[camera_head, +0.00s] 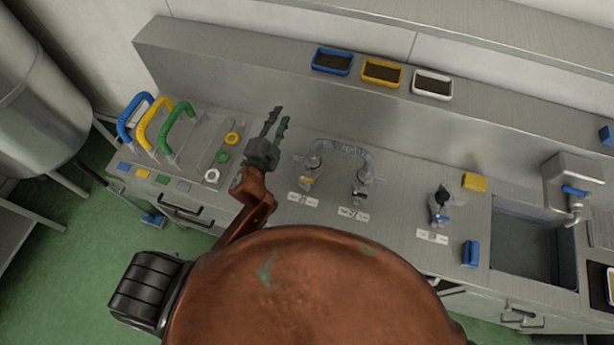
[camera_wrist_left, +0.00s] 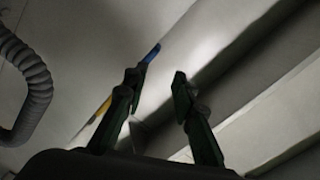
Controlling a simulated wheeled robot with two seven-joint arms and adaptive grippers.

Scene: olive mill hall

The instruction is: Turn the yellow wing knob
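The yellow wing knob (camera_head: 306,183) appears as a small yellow part on the left fitting below the grey pipe, above a white label on the steel counter. My left gripper (camera_head: 280,116) is up and to the left of it, apart from it, with fingers pointing to the back wall. Its two dark green fingers are spread with nothing between them; they also show apart in the left wrist view (camera_wrist_left: 157,84). The knob cannot be made out in the wrist view. My right gripper is not in view.
A grey ribbed pipe (camera_head: 340,148) arches between two fittings; it also shows in the wrist view (camera_wrist_left: 38,88). Blue, yellow and green handles (camera_head: 178,122) stand at left, with rings near them.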

